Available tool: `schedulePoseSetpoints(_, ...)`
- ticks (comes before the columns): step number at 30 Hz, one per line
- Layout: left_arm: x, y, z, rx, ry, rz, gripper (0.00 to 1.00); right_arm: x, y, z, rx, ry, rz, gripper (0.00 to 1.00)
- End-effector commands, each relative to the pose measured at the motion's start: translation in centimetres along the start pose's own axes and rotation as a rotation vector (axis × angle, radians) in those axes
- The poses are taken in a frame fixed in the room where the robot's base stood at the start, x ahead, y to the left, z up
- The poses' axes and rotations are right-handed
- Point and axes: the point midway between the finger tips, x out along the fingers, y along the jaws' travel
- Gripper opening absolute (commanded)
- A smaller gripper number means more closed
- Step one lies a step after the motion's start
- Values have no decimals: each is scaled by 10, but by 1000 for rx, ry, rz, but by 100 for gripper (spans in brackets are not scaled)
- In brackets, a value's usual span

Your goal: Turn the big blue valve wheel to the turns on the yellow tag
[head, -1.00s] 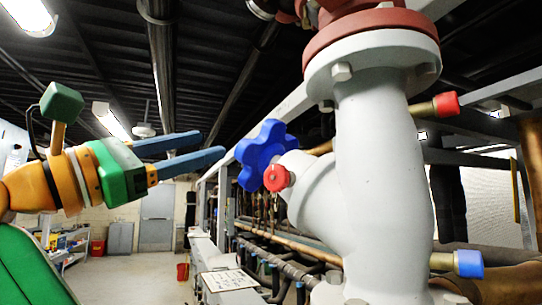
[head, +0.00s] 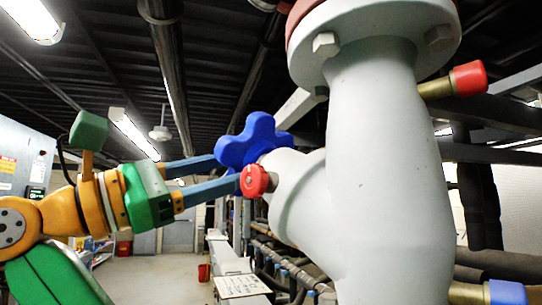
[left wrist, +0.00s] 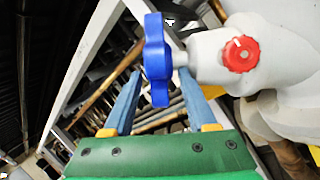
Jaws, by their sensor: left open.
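The big blue valve wheel (head: 254,139) has rounded lobes and sits on the left side of the grey valve body (head: 375,170). My left gripper (head: 229,172) is open, with its two blue fingers reaching to the wheel from the left. In the left wrist view the wheel (left wrist: 157,60) shows nearly edge-on, between and beyond the spread fingers (left wrist: 158,85). I cannot tell whether the fingers touch it. A small red cap (head: 255,180) sits just below the wheel, and also shows in the left wrist view (left wrist: 241,54). I cannot make out a yellow tag.
A red-capped stub (head: 467,79) and a blue-capped stub (head: 507,292) stick out on the right of the valve. A white sign (head: 242,286) lies low behind it. Pipes and a rack run behind.

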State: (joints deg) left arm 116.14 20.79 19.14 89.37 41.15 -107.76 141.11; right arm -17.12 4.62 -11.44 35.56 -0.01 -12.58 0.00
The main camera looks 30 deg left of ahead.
Motion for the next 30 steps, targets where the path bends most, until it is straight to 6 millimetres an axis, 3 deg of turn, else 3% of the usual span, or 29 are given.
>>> schedulePoseSetpoints(1,14,4,6,-1,2,-3,57,-15,0,-1,0,0,0,50)
schedulePoseSetpoints(7,50,3,5,0,2,-2,57,-37,0,-3,0,-2,0,50)
schedulePoseSetpoints(17,57,1,0,0,0,1,57,-38,0,-2,0,-2,0,50)
schedulePoseSetpoints(23,57,1,0,0,0,1,4,-38,0,-2,0,-2,-1,50)
schedulePoseSetpoints(24,57,1,0,0,0,1,0,-38,0,-2,0,-2,-1,50)
schedulePoseSetpoints(30,57,1,1,0,3,1,0,-38,0,-2,0,-2,-1,50)
